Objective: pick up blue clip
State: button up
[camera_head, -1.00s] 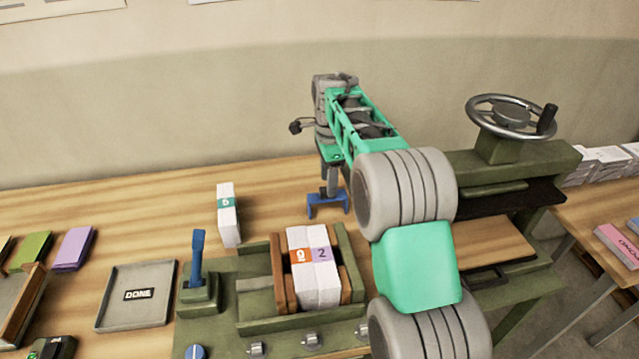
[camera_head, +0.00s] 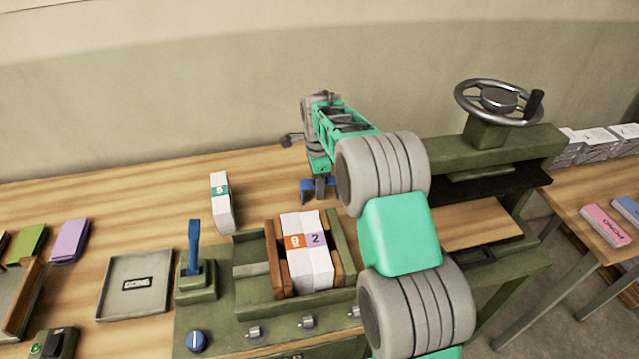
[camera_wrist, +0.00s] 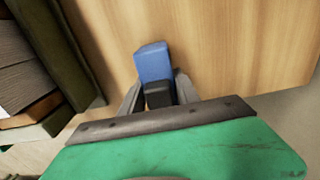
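The blue clip (camera_head: 306,190) is on the wooden table behind the press, just below the end of my arm. In the wrist view the blue clip (camera_wrist: 153,62) shows a blue block with a dark part nearer my gripper. My gripper (camera_wrist: 159,88) has its two grey fingers apart, one on each side of the clip's dark part. In the head view my gripper (camera_head: 319,187) is low at the clip and partly covers it. Whether the fingers touch the clip is hard to see.
Green press (camera_head: 340,285) with a wooden frame holding white bundles stands in front. A white bundle (camera_head: 222,203) stands to the left. The handwheel (camera_head: 499,102) rises at right. The DONE tray (camera_head: 135,285) is at the left. Bare table lies behind the clip.

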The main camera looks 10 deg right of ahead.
grip_shut()
